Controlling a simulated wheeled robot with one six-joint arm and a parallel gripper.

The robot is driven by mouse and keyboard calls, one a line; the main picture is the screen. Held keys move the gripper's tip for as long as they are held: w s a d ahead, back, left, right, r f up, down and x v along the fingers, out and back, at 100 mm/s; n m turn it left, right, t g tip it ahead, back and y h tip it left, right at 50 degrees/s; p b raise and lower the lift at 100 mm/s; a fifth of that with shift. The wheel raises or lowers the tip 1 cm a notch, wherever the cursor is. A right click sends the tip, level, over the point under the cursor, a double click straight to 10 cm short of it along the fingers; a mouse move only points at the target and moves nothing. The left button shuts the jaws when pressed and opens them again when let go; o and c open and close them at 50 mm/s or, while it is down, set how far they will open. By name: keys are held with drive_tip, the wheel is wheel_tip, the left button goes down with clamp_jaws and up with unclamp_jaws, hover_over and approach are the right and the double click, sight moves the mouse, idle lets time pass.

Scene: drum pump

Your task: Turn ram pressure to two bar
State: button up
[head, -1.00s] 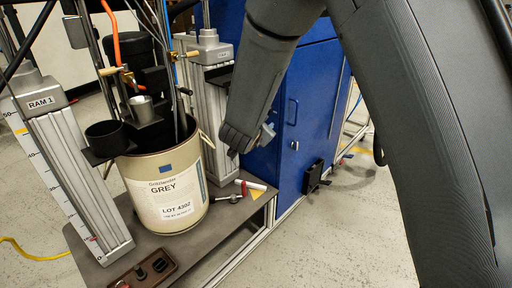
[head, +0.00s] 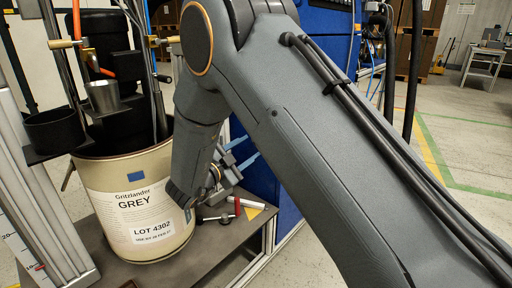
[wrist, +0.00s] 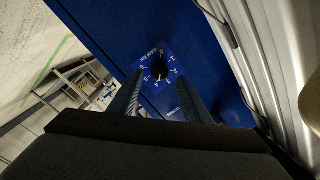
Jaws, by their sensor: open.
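The ram pressure dial (wrist: 158,72) shows in the wrist view as a dark knob ringed by small white numerals on a blue panel. The knob looks apart from the fingers. In the head view my gripper (head: 248,152) is partly hidden behind my arm, its bluish fingers pointing at the blue cabinet (head: 263,178). The dial is hidden there.
A cream drum (head: 145,205) labelled Gritzlander GREY stands on a dark platform (head: 190,262) beside the ram column. A red-handled tool (head: 240,206) lies on the platform. In the wrist view a pale metal column (wrist: 272,70) runs close on the right.

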drive_tip(key=b+x, duration=0.1)
drive_tip(key=x, duration=0.3)
drive_tip(key=shift+w+d, duration=0.2)
drive_tip(key=shift+w, duration=0.15)
drive_tip(key=c, duration=1)
